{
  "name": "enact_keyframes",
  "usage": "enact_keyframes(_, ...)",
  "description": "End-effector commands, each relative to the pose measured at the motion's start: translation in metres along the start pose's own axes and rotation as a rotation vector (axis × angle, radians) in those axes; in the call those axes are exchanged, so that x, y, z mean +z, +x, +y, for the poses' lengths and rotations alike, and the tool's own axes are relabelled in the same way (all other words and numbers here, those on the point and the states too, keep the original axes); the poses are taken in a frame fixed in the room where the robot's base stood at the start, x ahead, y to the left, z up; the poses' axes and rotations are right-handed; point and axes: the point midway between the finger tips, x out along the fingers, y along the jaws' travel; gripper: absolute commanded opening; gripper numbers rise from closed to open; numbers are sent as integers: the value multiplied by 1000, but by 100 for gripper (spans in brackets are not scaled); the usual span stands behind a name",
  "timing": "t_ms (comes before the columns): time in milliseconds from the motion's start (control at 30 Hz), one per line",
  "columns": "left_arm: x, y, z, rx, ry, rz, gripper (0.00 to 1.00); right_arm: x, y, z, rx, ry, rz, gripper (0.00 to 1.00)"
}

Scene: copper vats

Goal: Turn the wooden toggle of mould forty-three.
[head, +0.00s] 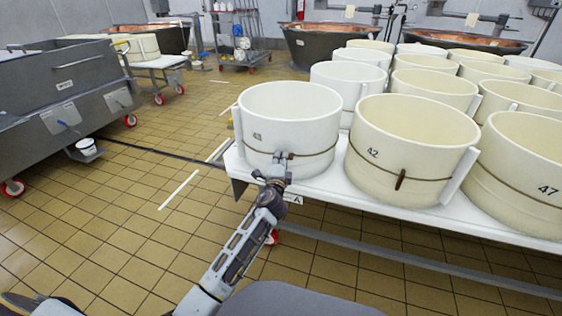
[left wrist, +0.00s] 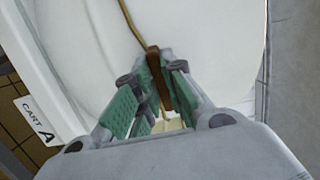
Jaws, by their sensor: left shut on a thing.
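The white round mould (head: 289,108) at the near left corner of the cart carries a small number that looks like 43. A brown cord runs around its wall. Its wooden toggle (left wrist: 158,76) shows in the left wrist view as a brown stick on the cord. My left gripper (head: 279,163) is at the front of this mould, reaching up from below. In the left wrist view my left gripper (left wrist: 157,72) has its green pads on both sides of the toggle and is shut on it. In the head view the gripper mostly hides the toggle. My right gripper is not in view.
Mould 42 (head: 409,143), with its own toggle (head: 400,179), stands close on the right, and mould 47 (head: 524,165) beyond. The white cart top (head: 325,183) bears several more moulds. A steel vat (head: 70,95) stands left. Tiled floor (head: 130,205) lies open between.

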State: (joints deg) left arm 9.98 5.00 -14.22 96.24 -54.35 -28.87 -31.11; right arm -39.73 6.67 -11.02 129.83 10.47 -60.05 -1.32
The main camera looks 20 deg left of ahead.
Motion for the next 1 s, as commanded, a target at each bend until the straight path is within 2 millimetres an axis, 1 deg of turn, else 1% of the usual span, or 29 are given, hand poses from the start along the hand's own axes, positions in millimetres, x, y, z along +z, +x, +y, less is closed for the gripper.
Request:
enact_keyframes(400, 0, 0, 2, 4, -11, 0, 0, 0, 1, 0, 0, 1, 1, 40)
enact_keyframes(433, 0, 0, 2, 4, -11, 0, 15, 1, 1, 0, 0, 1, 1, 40)
enact_keyframes(567, 0, 0, 2, 3, -10, 0, 32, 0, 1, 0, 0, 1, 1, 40)
enact_keyframes(1000, 0, -2, 0, 1, -9, 0, 33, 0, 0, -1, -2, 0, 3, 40)
